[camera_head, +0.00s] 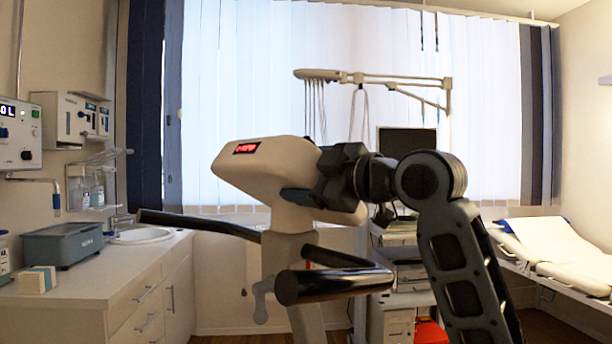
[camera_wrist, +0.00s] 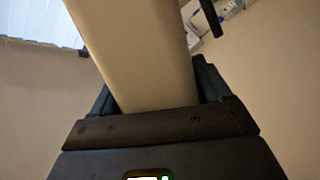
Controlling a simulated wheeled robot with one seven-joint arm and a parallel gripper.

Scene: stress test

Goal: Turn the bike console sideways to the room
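The bike console (camera_head: 262,172) is a beige wedge-shaped head with a small red display at its upper left. It sits on a beige post above the black handlebars (camera_head: 335,285). My gripper (camera_head: 308,185) is at the console's right end, with a dark finger along its near side. In the wrist view the beige console body (camera_wrist: 145,55) fills the room between the two dark fingers of my gripper (camera_wrist: 155,85), with no clear gap on either side. The far finger is mostly hidden in the head view.
A counter with a sink (camera_head: 140,236) and a grey box (camera_head: 62,244) stands at the left. An exam bed (camera_head: 565,245) is at the right. Behind the bike are a cart with a monitor (camera_head: 407,141) and a lead arm (camera_head: 400,82). The handlebars stick out close below my gripper.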

